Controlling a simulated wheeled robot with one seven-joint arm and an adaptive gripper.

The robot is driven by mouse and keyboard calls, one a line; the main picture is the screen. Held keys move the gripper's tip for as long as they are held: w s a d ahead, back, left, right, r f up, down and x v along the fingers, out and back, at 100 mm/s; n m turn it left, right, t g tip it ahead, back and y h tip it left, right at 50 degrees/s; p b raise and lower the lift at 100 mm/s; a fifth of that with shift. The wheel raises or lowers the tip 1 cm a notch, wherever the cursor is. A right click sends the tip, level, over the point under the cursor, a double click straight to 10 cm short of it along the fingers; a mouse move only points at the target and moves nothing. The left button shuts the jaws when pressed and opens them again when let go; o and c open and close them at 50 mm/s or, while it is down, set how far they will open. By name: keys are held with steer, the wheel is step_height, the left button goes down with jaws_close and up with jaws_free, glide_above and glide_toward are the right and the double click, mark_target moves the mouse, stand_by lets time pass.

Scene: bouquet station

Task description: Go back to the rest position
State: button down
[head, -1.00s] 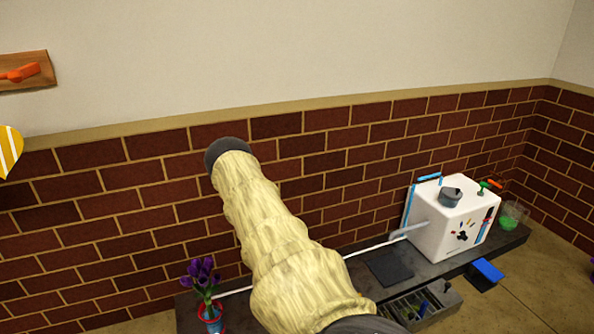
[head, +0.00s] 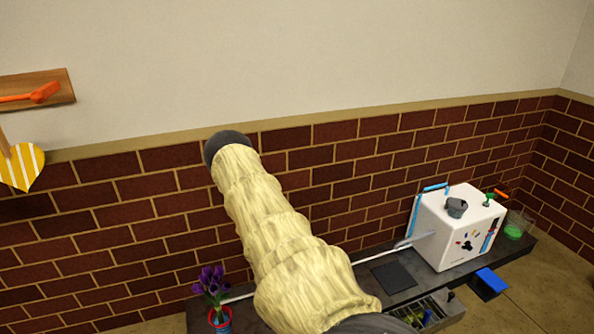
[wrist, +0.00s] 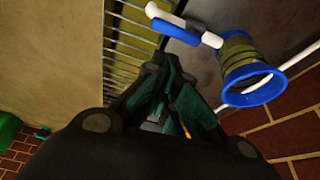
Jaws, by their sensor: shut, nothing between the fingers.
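My gripper (wrist: 172,98) shows in the wrist view, with its dark fingers drawn together and nothing held between them. In the head view my arm, in a pale tan sleeve, rises across the middle, and my gripper cannot be made out there. In the wrist view a blue-rimmed cylinder (wrist: 250,82) with a yellowish body and a white pipe is right of the fingers, apart from them.
A dark bench (head: 350,282) runs along the brick wall. It holds a white box machine (head: 455,228), purple flowers in a pot (head: 219,318), a black pad (head: 393,277) and a drawer (head: 430,312). A wooden shelf (head: 60,88) and yellow striped heart (head: 22,168) are on the left.

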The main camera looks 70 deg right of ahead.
steer(key=shift+a, duration=0.1)
stand_by(0.3)
steer(key=w+a+r+n+t, duration=0.1)
steer(key=w+a+r+n, duration=0.1)
steer(key=a+n, duration=0.7)
steer(key=w+a+r+n+t, duration=0.15)
steer(key=a+n, duration=0.35)
steer(key=a, duration=0.9)
steer(key=s+a+r+n+y, duration=0.1)
steer(key=s+a+r+n, duration=0.2)
steer(key=a+n, duration=0.45)
steer(key=s+a+r+n+y, duration=0.2)
steer(key=s+a+r+n, duration=0.15)
steer(key=a, duration=0.75)
step_height(320, 180, up, 19)
steer(key=p, duration=1.8)
steer(key=shift+w+d+n+p, duration=0.2)
steer(key=shift+w+n+p, duration=0.1)
steer(key=shift+n+p, duration=0.1)
